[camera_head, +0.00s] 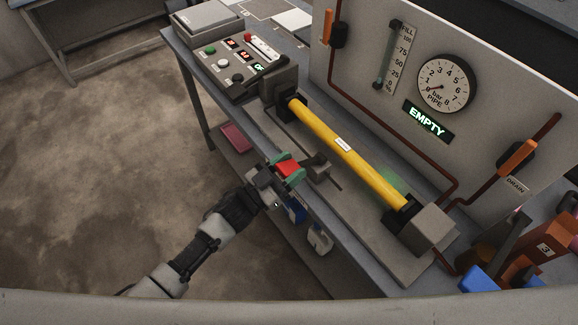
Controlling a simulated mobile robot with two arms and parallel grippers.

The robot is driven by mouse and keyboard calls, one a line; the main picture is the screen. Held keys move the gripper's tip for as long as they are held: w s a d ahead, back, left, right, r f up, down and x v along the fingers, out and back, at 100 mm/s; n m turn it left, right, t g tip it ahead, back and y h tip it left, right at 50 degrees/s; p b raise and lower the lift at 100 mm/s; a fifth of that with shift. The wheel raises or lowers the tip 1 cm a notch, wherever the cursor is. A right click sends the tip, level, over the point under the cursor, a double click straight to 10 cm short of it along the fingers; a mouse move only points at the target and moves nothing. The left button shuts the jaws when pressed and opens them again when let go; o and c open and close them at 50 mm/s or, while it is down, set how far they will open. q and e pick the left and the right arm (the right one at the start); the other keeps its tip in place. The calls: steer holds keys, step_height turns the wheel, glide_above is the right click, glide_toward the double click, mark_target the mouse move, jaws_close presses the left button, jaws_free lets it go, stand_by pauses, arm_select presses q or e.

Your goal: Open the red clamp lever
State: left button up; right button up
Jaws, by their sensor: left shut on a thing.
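The red clamp lever (288,168) shows as a red block at the front edge of the bench, beside a grey clamp part (318,167). My left gripper (286,170) reaches in from the lower left and is shut on the red lever, with its greenish fingers on either side of it. The fingers hide part of the lever. A yellow pipe (345,148) lies between two dark end blocks behind the clamp. My right gripper is not in view.
A control box (228,62) with buttons stands at the bench's far left. A panel behind carries a round gauge (445,84), an "EMPTY" display (427,120) and orange valve handles (516,156). Orange and blue items crowd the lower right. The floor at left is clear.

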arm_select(q)
steer(key=shift+w+r, duration=0.1)
steer(key=shift+r, duration=0.25)
steer(key=o, duration=1.3)
steer(key=shift+f, duration=0.2)
steer(key=shift+s+a+f, duration=0.15)
steer(key=shift+s, duration=0.05)
steer(key=b+v, duration=0.3)
steer(key=v, duration=0.7)
steer(key=shift+s+a, duration=0.1)
